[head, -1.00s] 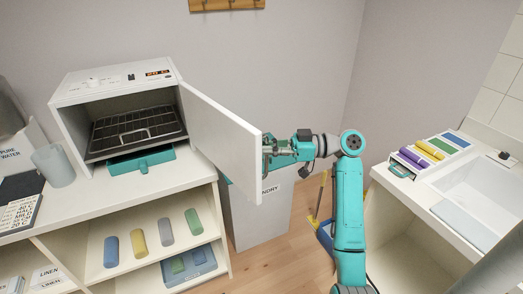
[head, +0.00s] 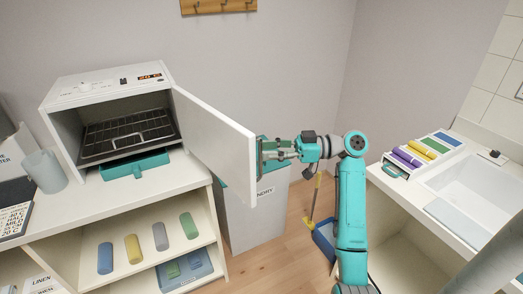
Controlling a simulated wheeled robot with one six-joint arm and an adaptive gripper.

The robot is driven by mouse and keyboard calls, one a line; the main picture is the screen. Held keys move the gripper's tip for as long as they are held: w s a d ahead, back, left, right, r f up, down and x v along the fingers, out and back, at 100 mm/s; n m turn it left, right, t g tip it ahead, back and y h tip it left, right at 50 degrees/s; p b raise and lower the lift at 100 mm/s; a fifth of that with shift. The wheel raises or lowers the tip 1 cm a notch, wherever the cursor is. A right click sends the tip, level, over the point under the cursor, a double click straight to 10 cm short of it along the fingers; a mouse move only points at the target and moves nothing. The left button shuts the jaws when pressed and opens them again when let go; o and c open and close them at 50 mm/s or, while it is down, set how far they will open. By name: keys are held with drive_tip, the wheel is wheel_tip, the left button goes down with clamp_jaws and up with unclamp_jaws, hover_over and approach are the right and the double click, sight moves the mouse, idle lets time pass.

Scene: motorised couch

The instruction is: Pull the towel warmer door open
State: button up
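The towel warmer (head: 117,88) is a white box on the left counter, with a display and knob along its top front. Its white door (head: 213,142) stands wide open, swung out to the right on its right edge. A dark wire rack (head: 128,133) shows inside the warmer. My gripper (head: 268,148) is at the outer face of the door near its free edge.
A teal tray (head: 136,165) lies under the warmer's opening. A pale cup (head: 45,171) stands on the counter at left. A laundry bin (head: 257,215) stands below the door. A blue dustpan (head: 324,238) is on the floor. The right counter holds rolled towels (head: 414,152) and a sink (head: 475,190).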

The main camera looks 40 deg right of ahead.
drive_tip(key=v, duration=0.9)
drive_tip(key=shift+s, duration=0.15)
